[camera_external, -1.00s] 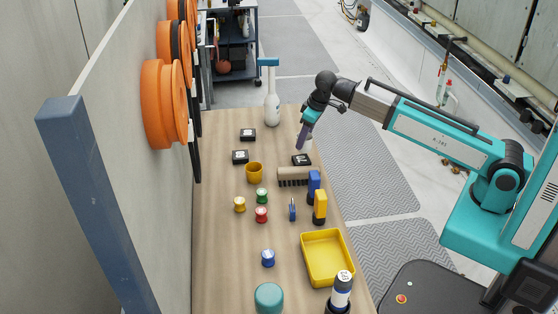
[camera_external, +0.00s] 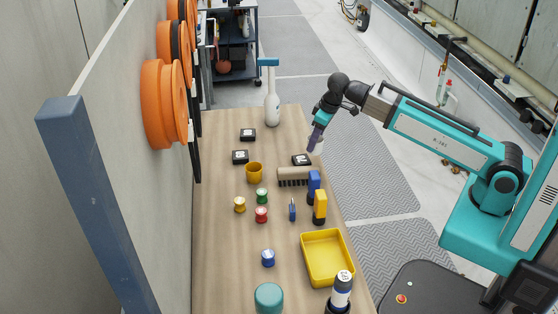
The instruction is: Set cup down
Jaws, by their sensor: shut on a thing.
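My gripper (camera_external: 314,142) is over the right edge of the table, near the square black block with a white mark (camera_external: 301,160). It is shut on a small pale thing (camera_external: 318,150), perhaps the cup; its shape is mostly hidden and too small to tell. I cannot tell whether it touches the table. A mustard-yellow cup (camera_external: 254,173) stands upright on the table, left of the brush and apart from my gripper.
A brush (camera_external: 293,172), blue and yellow upright blocks (camera_external: 320,203) and a yellow tray (camera_external: 327,258) line the table's right side. Several coloured spools stand mid-table. A white bottle (camera_external: 272,108) stands at the back. Bare wood (camera_external: 222,215) lies left.

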